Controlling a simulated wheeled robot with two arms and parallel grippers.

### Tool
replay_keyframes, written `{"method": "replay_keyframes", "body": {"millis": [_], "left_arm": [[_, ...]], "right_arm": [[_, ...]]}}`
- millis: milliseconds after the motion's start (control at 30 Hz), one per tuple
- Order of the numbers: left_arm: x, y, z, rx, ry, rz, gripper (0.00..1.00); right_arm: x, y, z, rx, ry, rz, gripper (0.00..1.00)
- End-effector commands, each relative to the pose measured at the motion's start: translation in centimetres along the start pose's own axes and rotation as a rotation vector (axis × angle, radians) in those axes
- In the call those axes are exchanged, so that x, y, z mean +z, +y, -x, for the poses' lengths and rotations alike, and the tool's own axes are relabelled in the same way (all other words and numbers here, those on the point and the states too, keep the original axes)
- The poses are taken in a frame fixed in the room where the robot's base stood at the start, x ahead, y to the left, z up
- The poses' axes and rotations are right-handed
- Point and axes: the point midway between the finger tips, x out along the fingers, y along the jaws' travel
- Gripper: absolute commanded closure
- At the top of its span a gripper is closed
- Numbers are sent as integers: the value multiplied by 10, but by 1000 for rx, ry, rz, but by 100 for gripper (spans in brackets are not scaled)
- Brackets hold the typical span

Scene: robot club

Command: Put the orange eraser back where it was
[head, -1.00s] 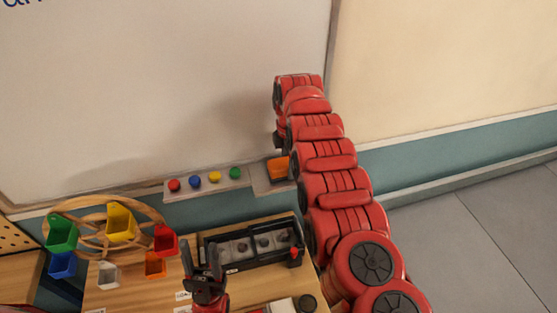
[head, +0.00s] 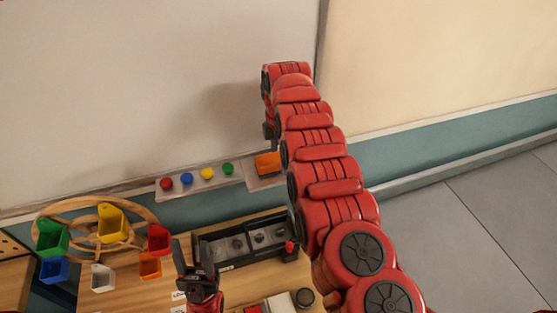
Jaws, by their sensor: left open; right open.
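The orange eraser (head: 268,163) lies on the right-hand section of the ledge (head: 262,182) under the whiteboard. My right gripper (head: 269,138) is at the far end of the red arm, just above and behind the eraser in the picture. It is small and partly hidden by its own arm; it looks apart from the eraser. My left gripper (head: 195,255) is open and empty, pointing up in front of the black tray on the table.
Several coloured magnets (head: 187,179) sit on the ledge left of the eraser. A wooden wheel (head: 140,208) with coloured bins stands at the left of the table. A black tray (head: 245,246) stands below the ledge. The floor at right is clear.

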Motion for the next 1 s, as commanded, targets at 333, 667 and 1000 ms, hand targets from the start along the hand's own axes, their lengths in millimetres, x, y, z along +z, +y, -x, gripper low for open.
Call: {"method": "replay_keyframes", "body": {"millis": [333, 667, 1000], "left_arm": [[2, 0, 11, 0, 0, 0, 50], [-6, -2, -32, 0, 0, 0, 50], [-6, -2, -33, 0, 0, 0, 50]], "right_arm": [[3, 0, 58, 5, -2, -2, 0], [0, 0, 103, 3, -1, 1, 0], [0, 0, 104, 3, -1, 1, 0]]}}
